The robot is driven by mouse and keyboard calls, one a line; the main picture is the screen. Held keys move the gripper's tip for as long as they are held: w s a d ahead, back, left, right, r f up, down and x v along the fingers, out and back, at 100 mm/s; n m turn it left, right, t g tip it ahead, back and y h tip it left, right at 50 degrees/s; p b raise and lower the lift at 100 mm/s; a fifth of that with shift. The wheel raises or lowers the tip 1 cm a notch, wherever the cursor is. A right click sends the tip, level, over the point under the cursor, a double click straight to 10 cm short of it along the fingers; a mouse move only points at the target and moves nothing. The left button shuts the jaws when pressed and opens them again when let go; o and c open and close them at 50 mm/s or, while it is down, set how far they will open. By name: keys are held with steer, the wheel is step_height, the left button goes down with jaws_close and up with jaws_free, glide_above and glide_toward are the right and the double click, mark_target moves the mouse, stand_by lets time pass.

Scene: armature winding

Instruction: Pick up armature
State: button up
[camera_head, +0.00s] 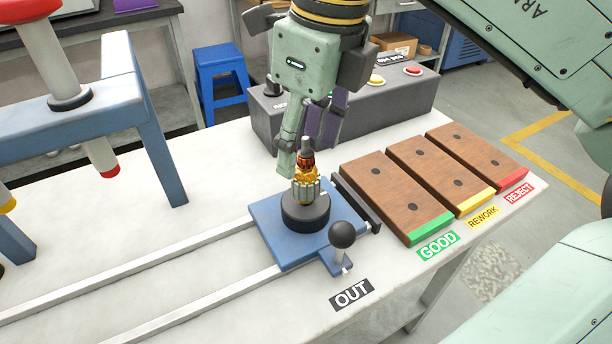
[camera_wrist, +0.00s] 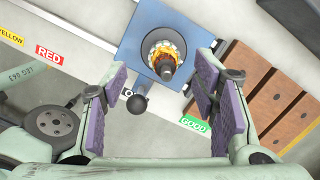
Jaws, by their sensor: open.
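The armature (camera_head: 306,180), with copper windings, a ribbed grey core and a dark shaft on top, stands upright in a round black holder (camera_head: 305,214) on a blue sliding plate (camera_head: 270,228). In the wrist view the armature (camera_wrist: 164,58) is seen from above, ahead of and between the finger pads. My gripper (camera_head: 308,150) hangs above and slightly behind the armature in the head view. In the wrist view my gripper (camera_wrist: 158,100) shows two purple pads spread wide apart with nothing between them. The armature appears untouched.
A black ball knob (camera_head: 342,235) rises at the plate's front corner, near the OUT label (camera_head: 351,293). Wooden boards marked GOOD (camera_head: 395,198), REWORK (camera_head: 440,175) and REJECT (camera_head: 478,155) lie to the right. A grey button box (camera_head: 400,105) stands behind. A blue press frame (camera_head: 80,120) is left.

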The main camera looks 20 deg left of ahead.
mark_target(306, 177)
steer(key=shift+w+a+f, duration=0.15)
steer(key=shift+f, duration=0.75)
steer(key=shift+w+a+f, duration=0.1)
steer(key=shift+f, duration=0.75)
steer(key=shift+w+a+f, duration=0.15)
steer(key=shift+f, duration=0.75)
steer(key=shift+c, duration=0.6)
jaws_close()
